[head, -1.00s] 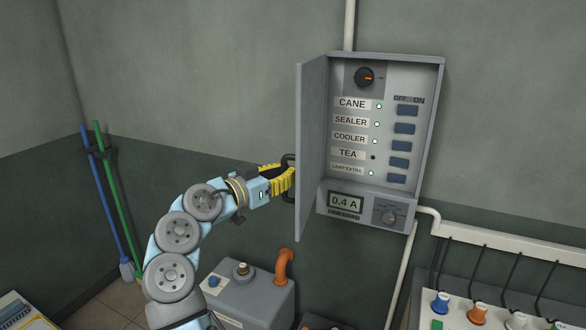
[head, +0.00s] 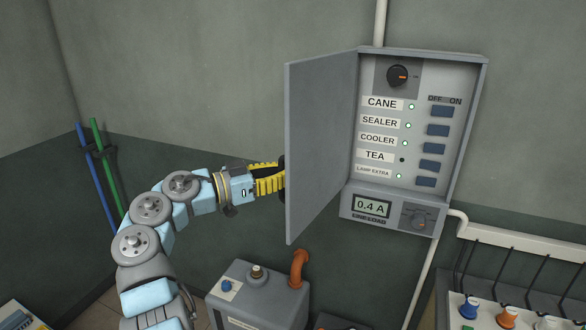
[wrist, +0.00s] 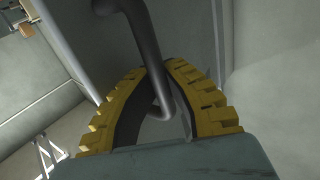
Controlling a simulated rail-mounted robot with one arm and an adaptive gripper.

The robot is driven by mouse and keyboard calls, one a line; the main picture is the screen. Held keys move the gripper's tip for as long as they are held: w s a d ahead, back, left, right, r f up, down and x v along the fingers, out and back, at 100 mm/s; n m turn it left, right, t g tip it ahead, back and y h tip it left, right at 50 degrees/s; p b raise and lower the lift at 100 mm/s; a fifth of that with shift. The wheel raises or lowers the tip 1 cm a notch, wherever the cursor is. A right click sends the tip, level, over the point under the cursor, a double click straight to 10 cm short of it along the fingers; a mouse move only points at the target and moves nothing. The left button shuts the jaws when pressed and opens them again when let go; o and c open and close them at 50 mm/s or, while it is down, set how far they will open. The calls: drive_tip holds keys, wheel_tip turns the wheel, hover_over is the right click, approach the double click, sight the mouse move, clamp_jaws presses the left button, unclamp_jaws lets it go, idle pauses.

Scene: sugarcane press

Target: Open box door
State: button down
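The grey box door (head: 322,145) is hinged on the left side of the wall control box (head: 348,203) and stands wide open, swung out to the left. Its dark handle (wrist: 146,45) is on the door's outer face. In the head view the handle is mostly hidden behind the door edge. My gripper (head: 283,178) is at the door's left edge. In the wrist view its yellow fingers (wrist: 158,68) close around the dark handle bar, which passes between the fingertips.
Inside the box are labelled rows, several blue switches (head: 438,130), a knob (head: 398,76) and a 0.4 A display (head: 371,207). A grey machine with an orange pipe (head: 299,266) stands below the door. Green and blue poles (head: 103,160) lean at the left. A panel with knobs (head: 507,318) is at lower right.

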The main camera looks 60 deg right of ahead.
drive_tip(key=shift+w, duration=0.5)
drive_tip(key=c, duration=1.1)
unclamp_jaws()
drive_tip(key=shift+a+f, duration=0.15)
drive_tip(key=shift+a, duration=0.1)
drive_tip(key=shift+o, duration=0.2)
drive_tip(key=shift+d, duration=0.15)
drive_tip(key=v, duration=1.2)
